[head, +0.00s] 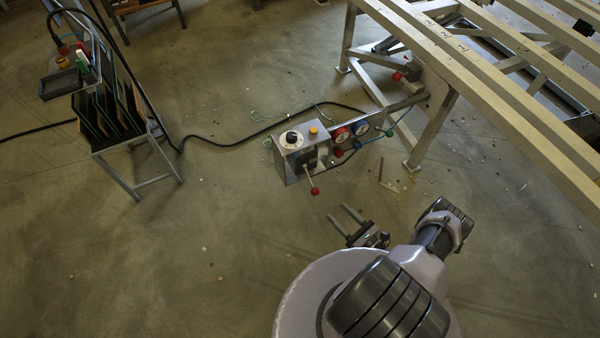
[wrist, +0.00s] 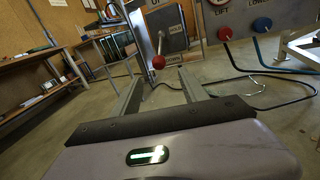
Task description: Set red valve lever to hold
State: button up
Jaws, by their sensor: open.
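The red valve lever is a thin metal rod with a red ball knob (head: 314,190) on the front of a grey control box (head: 284,166). In the wrist view, the red knob (wrist: 158,62) hangs at the rod's lower end, beside the DOWN label. The HOLD label (wrist: 177,31) is to the right of the rod. My gripper (head: 338,212) is open and empty, in front of the box and apart from the lever. In the wrist view, the knob appears between and just beyond the fingertips of my gripper (wrist: 160,74).
Gauges (head: 341,135) adjoin the box. A slatted frame (head: 490,75) stands at right, a rack (head: 112,118) at left. Hoses loop nearby; floor at left is mostly clear.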

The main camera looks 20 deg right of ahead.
aim_at(313, 189)
jog(key=b+x, duration=0.3)
jog(key=x, duration=1.1)
jog(key=shift+w+a+f+b, duration=0.1)
jog(key=shift+a+b, duration=0.05)
jog(key=shift+b, duration=0.15)
jog(key=shift+w+a, duration=0.2)
jog(key=shift+w, duration=0.45)
jog(key=shift+c, duration=0.2)
grip_shut()
